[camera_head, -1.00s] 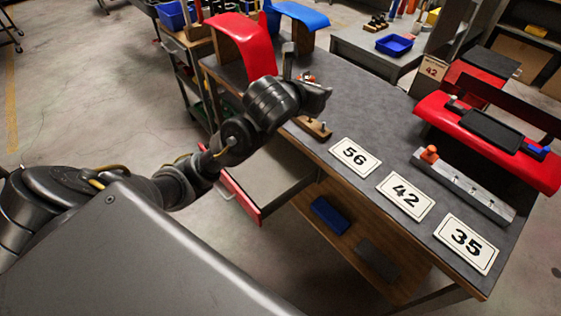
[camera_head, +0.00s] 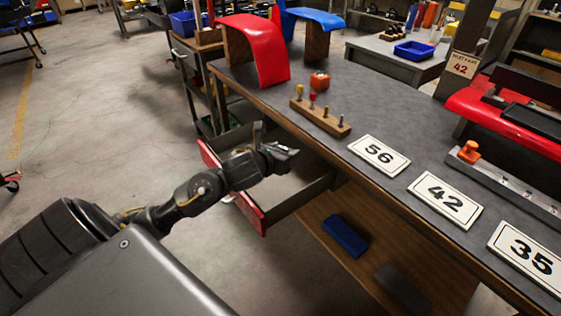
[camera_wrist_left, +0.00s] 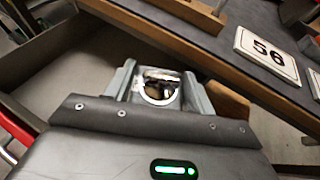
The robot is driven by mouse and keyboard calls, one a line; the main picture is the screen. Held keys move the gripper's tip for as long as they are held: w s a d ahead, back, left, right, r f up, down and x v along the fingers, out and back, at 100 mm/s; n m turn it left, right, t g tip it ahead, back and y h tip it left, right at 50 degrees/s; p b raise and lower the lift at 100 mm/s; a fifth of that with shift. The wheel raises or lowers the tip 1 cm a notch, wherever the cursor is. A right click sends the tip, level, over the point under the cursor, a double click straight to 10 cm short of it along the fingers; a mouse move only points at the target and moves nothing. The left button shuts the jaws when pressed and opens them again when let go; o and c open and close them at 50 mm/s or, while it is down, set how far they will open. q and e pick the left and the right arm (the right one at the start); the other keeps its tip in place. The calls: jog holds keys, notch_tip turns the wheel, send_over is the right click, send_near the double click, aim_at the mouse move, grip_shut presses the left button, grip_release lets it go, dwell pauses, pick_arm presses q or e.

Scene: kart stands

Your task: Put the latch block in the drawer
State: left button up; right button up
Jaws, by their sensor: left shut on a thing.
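The drawer (camera_head: 303,195) with a red front is pulled out from under the grey workbench; it also shows in the left wrist view (camera_wrist_left: 45,62). My left gripper (camera_head: 284,153) is over the open drawer, below the level of the bench top. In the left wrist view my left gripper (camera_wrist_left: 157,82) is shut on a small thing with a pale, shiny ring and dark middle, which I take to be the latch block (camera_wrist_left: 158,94). The fingers hide much of it. In the head view the held thing cannot be made out. My right gripper is not in view.
The workbench (camera_head: 395,135) carries a wooden peg rack (camera_head: 320,117), an orange-red part (camera_head: 320,81), a red curved panel (camera_head: 260,45) and number cards 56 (camera_head: 379,155), 42 (camera_head: 444,199) and 35 (camera_head: 528,253). A blue box (camera_head: 345,236) lies on the lower shelf.

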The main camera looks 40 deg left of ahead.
pick_arm(q)
jog(key=shift+w+a+f+p, duration=0.15)
jog(key=shift+w+a+f, duration=1.2)
jog(key=shift+a+f, duration=0.25)
jog(key=shift+w+a+f+p, duration=0.1)
jog(key=shift+w+a+f, duration=1.35)
jog(key=shift+a, duration=0.3)
jog(key=shift+w+a+f+p, duration=0.15)
jog(key=shift+w+a+f, duration=1.15)
jog(key=shift+a+f, duration=0.35)
notch_tip(320, 180, down, 2)
jog(key=shift+w+f, duration=0.1)
jog(key=shift+f, duration=0.45)
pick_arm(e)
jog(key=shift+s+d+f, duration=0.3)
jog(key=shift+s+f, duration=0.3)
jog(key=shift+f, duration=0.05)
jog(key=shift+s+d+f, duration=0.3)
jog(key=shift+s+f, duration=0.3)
pick_arm(q)
jog(key=shift+f, duration=0.1)
jog(key=o, duration=1)
jog(key=shift+o, duration=0.4)
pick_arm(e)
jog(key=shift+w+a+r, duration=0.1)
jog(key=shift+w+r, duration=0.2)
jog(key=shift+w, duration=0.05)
